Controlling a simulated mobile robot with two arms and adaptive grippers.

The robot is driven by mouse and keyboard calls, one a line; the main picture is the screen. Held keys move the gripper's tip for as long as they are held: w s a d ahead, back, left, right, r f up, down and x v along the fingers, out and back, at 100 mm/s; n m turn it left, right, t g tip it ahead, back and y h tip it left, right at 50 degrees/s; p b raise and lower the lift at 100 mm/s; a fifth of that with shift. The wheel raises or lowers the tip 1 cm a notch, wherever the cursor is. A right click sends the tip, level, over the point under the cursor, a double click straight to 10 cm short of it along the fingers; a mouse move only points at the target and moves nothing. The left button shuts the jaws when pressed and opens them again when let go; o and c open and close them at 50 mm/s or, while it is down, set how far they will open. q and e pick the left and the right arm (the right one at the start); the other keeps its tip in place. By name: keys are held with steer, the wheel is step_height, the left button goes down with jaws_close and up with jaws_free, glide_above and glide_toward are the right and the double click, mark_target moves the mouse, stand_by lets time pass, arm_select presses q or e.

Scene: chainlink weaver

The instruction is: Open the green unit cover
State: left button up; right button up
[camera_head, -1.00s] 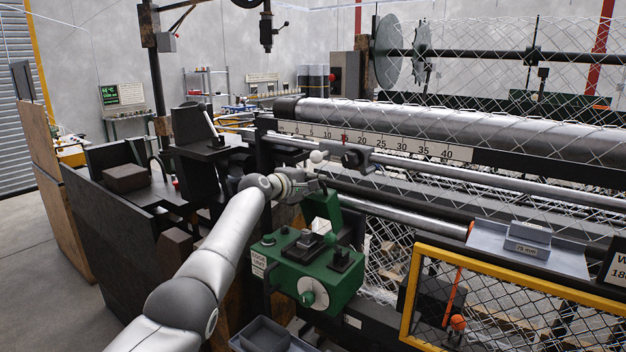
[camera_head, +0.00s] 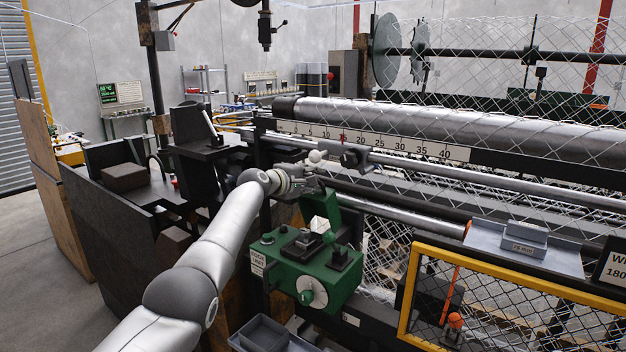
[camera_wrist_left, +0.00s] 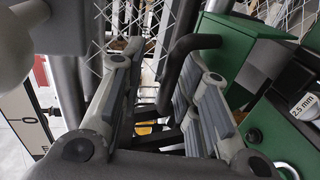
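The green unit (camera_head: 335,287) labelled "EDGE UNIT" sits at the front of the machine, with a round white dial and black fittings. A green upright panel (camera_head: 320,203), perhaps its cover, stands at the unit's back, just below my left gripper (camera_head: 312,187). In the left wrist view a green box surface (camera_wrist_left: 235,50) is at the upper right. A bent black handle (camera_wrist_left: 188,48) shows between the two spread fingers of my left gripper (camera_wrist_left: 155,75). The fingers look open, with no clear grip on the handle. My right gripper is not in view.
A ruler rail (camera_head: 370,142) and steel rollers (camera_head: 460,125) run behind the unit. A yellow-framed mesh guard (camera_head: 500,285) stands at the right. A grey tray (camera_head: 262,335) lies below the unit. Dark panels (camera_head: 110,235) stand left of my arm.

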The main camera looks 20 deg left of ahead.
arm_select(q)
steer(key=shift+a+f, duration=0.15)
steer(key=shift+f, duration=0.2)
